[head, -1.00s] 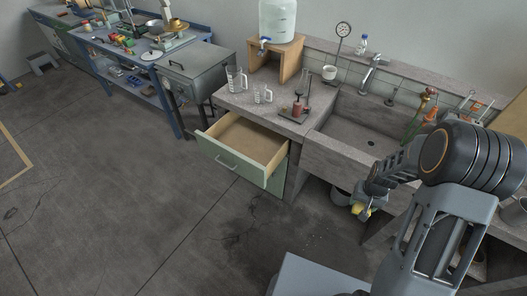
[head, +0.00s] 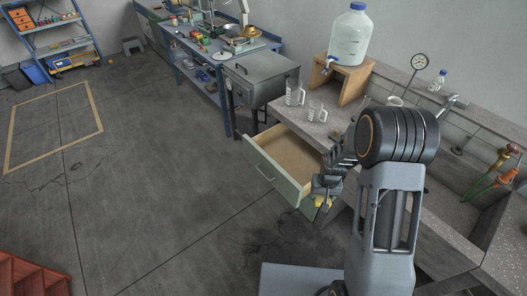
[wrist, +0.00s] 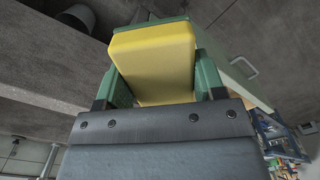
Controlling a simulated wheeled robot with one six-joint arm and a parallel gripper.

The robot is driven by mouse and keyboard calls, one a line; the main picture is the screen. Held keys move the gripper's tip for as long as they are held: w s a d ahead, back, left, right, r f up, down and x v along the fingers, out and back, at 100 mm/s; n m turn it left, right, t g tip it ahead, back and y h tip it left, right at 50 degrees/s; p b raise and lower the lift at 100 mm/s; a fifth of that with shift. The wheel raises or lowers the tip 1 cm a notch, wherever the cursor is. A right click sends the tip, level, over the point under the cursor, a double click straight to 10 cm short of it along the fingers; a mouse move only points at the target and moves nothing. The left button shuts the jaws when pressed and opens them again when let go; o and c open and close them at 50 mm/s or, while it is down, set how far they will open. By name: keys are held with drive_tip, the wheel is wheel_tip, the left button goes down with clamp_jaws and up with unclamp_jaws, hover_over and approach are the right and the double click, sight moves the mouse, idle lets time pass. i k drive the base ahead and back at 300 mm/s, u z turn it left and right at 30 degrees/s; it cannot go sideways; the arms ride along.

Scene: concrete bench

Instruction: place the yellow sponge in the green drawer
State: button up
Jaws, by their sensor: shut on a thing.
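The yellow sponge (wrist: 155,62) fills the middle of the wrist view, held between the two green fingers of my gripper (wrist: 158,75). In the head view a bit of the sponge (head: 319,201) shows below my gripper (head: 326,192); most of it is hidden. The green drawer (head: 272,171) is pulled open from the bench and its bare wooden bottom shows. My gripper is at the drawer's right side in the picture; I cannot tell its height against the drawer rim. The drawer front with its handle (wrist: 244,67) also shows at the right of the wrist view.
Glass beakers (head: 295,96) stand on the bench above the drawer. A large water jug (head: 350,38) sits on a wooden stand (head: 342,85). A grey metal box (head: 262,77) stands left of the bench. The floor before the drawer is clear.

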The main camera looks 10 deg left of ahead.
sight(284, 161)
drive_tip(key=u, duration=0.7)
drive_tip(key=i, duration=1.2)
drive_tip(key=u, duration=0.15)
